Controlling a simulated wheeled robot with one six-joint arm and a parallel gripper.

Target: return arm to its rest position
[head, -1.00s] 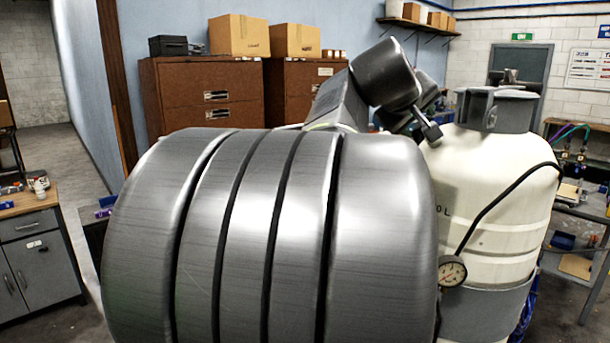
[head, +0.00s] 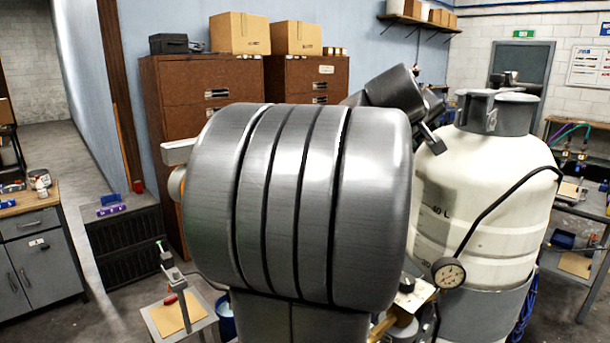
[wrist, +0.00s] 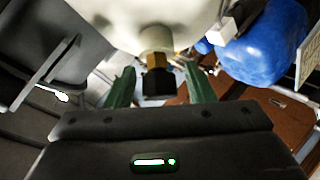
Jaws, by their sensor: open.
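My arm fills the middle of the head view, its ribbed metal link in front of the scene. My gripper is hidden behind it there. In the wrist view my gripper (wrist: 165,88) shows two green fingers standing apart, open. A dark fitting with a brass collar (wrist: 156,62) under a pale rounded body appears between the fingers in the picture. I cannot tell whether the fingers touch it.
A white tank (head: 480,210) with a gauge (head: 448,272) stands close right of my arm. Brown cabinets (head: 190,100) with cardboard boxes (head: 240,34) are behind. A small stand (head: 180,315) is at lower left. A blue rounded object (wrist: 265,45) shows in the wrist view.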

